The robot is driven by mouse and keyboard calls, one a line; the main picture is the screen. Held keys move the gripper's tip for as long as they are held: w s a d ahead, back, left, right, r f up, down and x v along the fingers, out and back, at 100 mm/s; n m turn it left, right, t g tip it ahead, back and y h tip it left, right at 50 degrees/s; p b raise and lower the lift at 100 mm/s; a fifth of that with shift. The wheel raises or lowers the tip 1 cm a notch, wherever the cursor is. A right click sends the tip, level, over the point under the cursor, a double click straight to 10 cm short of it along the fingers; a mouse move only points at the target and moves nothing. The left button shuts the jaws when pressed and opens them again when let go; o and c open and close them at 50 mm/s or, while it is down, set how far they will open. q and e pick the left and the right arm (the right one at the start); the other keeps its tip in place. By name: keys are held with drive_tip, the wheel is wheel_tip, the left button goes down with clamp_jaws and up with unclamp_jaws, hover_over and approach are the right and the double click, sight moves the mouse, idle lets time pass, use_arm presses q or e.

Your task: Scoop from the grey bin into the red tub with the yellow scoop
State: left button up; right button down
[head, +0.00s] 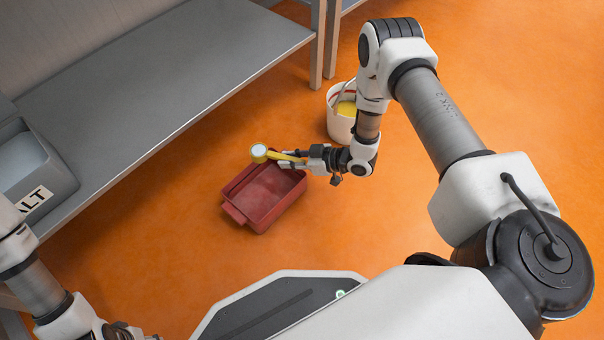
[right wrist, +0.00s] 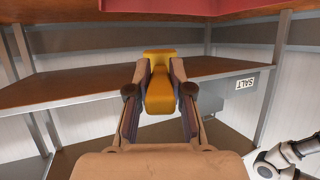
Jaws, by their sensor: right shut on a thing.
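My right gripper (head: 308,160) is shut on the handle of the yellow scoop (head: 259,152). The scoop's round bowl points left and shows a pale white fill. It appears above the far rim of the red tub (head: 240,214), which stands on the floor. The grip on the scoop (right wrist: 160,88) also shows in the right wrist view, with part of the red tub (right wrist: 170,7) along the top edge. The grey bin (head: 58,192) sits on the shelf at the left with pale contents and a partly hidden label.
A grey metal shelf (head: 150,85) runs along the wall at the left, with its legs near the top. A white bucket (head: 341,128) with something yellow inside stands on the floor behind my right wrist. The orange floor around the tub is clear.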

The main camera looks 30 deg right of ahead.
wheel_tip(320, 180, down, 5)
drive_tip(key=s+d+n+b, duration=0.1)
drive_tip(key=s+d, duration=0.1)
drive_tip(key=s, duration=0.1)
drive_tip(key=r+n+h+p, duration=0.1)
drive_tip(key=p, duration=0.2)
drive_tip(key=r+n+h+p, duration=0.1)
drive_tip(key=r+p, duration=0.1)
drive_tip(key=p, duration=0.1)
drive_tip(key=r+n+h+p, duration=0.1)
drive_tip(key=r+p, duration=0.1)
drive_tip(key=p, duration=0.1)
drive_tip(key=shift+s+a+n, duration=0.1)
drive_tip(key=shift+a+n, duration=0.3)
drive_tip(key=shift+s+r+n+h+p, duration=0.1)
drive_tip(key=shift+r+n+h+p, duration=0.15)
drive_tip(key=shift+h+p, duration=0.6)
use_arm(q)
wheel_tip(320, 180, up, 9)
drive_tip(key=shift+s+f, duration=0.15)
drive_tip(key=shift+s, duration=0.15)
use_arm(e)
drive_tip(key=shift+f, duration=0.1)
use_arm(q)
drive_tip(key=shift+d, duration=0.1)
